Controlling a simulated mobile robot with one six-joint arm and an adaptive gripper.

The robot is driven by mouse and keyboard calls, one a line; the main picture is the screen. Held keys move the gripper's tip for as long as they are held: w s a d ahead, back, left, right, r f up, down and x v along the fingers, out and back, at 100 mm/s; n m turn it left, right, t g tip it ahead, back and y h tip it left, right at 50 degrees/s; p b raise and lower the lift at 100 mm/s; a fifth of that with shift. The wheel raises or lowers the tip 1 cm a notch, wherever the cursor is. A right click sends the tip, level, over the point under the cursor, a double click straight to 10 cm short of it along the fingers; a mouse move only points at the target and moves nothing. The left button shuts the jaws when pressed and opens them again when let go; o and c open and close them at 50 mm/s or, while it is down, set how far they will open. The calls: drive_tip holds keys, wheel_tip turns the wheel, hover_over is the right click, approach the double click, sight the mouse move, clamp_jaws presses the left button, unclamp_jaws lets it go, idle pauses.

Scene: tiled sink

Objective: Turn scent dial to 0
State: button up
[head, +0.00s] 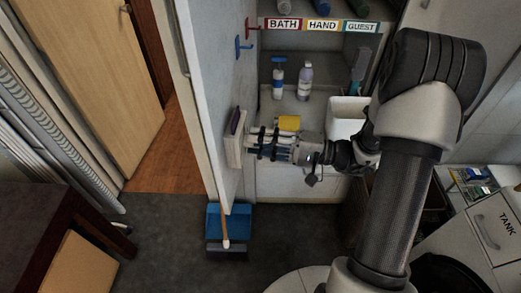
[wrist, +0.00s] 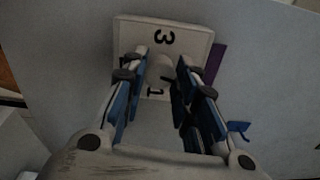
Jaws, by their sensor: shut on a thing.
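The scent dial unit is a pale square box (head: 234,137) on the side wall, with a purple strip along its back edge. In the wrist view its white face (wrist: 128,36) shows a "3" above and a "1" lower down. A light round knob (wrist: 163,66) sits between these marks. My gripper (head: 250,142) reaches left to the box, its fingers against the face. In the wrist view my gripper (wrist: 163,80) has its blue-padded fingers on both sides of the knob, shut on it. The fingers hide much of the lower face, and I cannot see a 0 or tell the pointer's setting.
A shelf behind holds a blue-capped bottle (head: 278,80), another bottle (head: 304,82), a yellow item (head: 289,123) and a white bin (head: 346,118). Blue and red hooks (head: 243,46) stick out from the wall above. A blue dustpan (head: 229,219) lies below on the floor.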

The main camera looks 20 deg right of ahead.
drive_tip(key=shift+n+b, duration=0.8)
drive_tip(key=shift+n, duration=0.5)
drive_tip(key=o, duration=1.1)
drive_tip(key=v, duration=1.2)
